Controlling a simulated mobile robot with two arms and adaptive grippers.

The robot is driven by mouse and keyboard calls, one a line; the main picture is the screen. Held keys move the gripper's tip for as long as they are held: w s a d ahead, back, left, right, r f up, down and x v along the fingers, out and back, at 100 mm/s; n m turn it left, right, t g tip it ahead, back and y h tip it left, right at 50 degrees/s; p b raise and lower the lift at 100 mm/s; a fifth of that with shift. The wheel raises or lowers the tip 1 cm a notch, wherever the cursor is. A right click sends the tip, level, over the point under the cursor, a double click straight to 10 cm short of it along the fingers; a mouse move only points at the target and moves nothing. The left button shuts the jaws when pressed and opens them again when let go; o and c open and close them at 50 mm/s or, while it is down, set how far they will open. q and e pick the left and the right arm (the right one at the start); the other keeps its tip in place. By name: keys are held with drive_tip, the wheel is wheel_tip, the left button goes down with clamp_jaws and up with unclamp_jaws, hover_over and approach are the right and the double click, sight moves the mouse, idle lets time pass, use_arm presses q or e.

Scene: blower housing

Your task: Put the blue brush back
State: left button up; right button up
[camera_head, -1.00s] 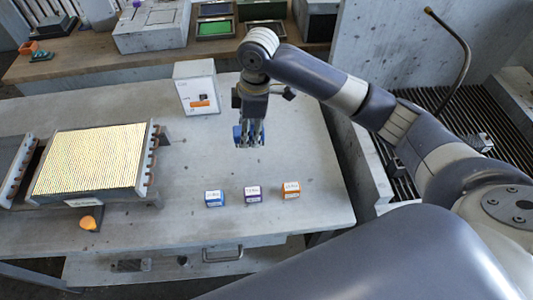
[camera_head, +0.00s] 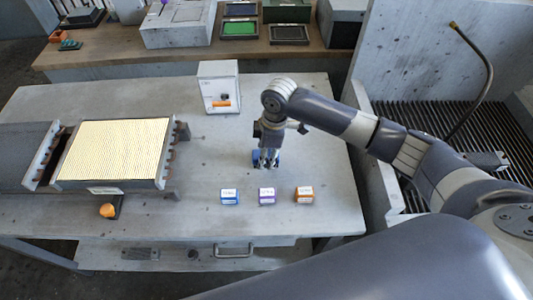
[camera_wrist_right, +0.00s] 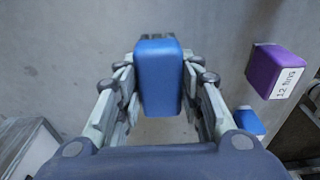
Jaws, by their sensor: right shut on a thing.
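My right gripper (camera_head: 266,163) is shut on the blue brush (camera_wrist_right: 160,75), which is a blue block between its fingers in the wrist view. In the head view the brush is mostly hidden by the fingers, with a little blue showing. The gripper is over the grey table, behind a row of labelled blocks. The row has a blue block (camera_head: 230,197), a purple block (camera_head: 266,197) and an orange block (camera_head: 304,195). In the wrist view the purple block (camera_wrist_right: 275,70) reads "12 fins", and the blue block (camera_wrist_right: 248,121) is partly hidden. My left gripper is not in view.
A finned core (camera_head: 116,150) lies on the left of the table (camera_head: 205,160). A white box (camera_head: 219,87) stands at the back. A small orange item (camera_head: 107,210) is at the front left. Bare table lies between the core and the gripper.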

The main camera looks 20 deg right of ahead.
drive_tip(key=o, duration=1.1)
drive_tip(key=shift+f, duration=0.1)
use_arm(q)
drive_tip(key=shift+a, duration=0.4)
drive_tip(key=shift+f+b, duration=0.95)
drive_tip(key=shift+b, duration=0.05)
use_arm(e)
wheel_tip(320, 180, up, 12)
drive_tip(key=d, duration=0.1)
drive_tip(key=shift+s+d, duration=0.2)
